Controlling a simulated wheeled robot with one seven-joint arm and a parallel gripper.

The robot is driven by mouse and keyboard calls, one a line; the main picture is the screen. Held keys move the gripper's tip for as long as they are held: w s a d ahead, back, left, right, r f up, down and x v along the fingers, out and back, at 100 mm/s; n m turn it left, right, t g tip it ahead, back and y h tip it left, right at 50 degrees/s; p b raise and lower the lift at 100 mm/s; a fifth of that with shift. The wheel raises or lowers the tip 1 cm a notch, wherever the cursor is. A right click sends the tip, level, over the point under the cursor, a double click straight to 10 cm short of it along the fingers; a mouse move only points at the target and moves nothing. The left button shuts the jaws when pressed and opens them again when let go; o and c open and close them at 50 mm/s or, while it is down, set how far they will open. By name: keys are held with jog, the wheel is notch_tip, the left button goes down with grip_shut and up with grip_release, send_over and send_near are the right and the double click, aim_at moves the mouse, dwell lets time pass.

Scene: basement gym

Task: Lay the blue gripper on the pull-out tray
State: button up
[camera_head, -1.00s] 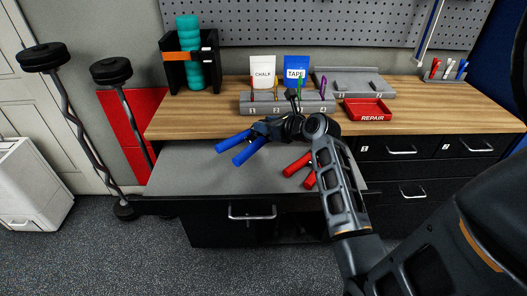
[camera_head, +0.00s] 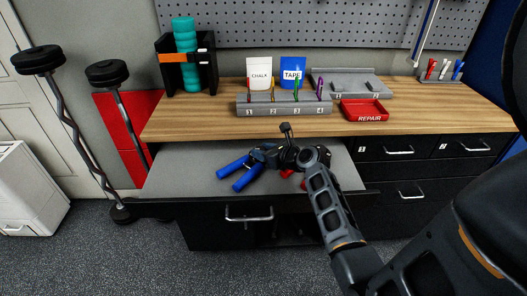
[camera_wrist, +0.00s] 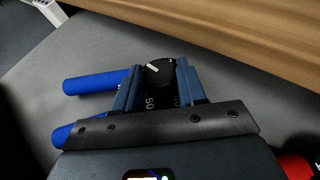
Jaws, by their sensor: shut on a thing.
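The blue gripper, a hand exerciser with two blue handles (camera_head: 235,173), is over the grey pull-out tray (camera_head: 185,165). In the wrist view its blue handles (camera_wrist: 95,82) point left, and its black dial (camera_wrist: 158,75) lies between my fingers. My gripper (camera_wrist: 157,88) is shut on this dial end; it also shows in the head view (camera_head: 265,155). The blue gripper lies roughly flat, low at the tray; I cannot tell whether it touches it. The grey tray surface (camera_wrist: 100,45) fills much of the wrist view.
A red gripper (camera_head: 288,173) on the tray is mostly hidden behind my arm; red shows at the wrist view's lower right (camera_wrist: 296,167). The numbered grey rack (camera_head: 285,108) and red REPAIR bin (camera_head: 364,110) stand on the wooden bench behind. The tray's left side is bare.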

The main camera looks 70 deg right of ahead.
jog(key=o, duration=1.2)
jog(key=shift+c, duration=0.2)
jog(key=shift+r, duration=0.1)
jog(key=v, duration=1.2)
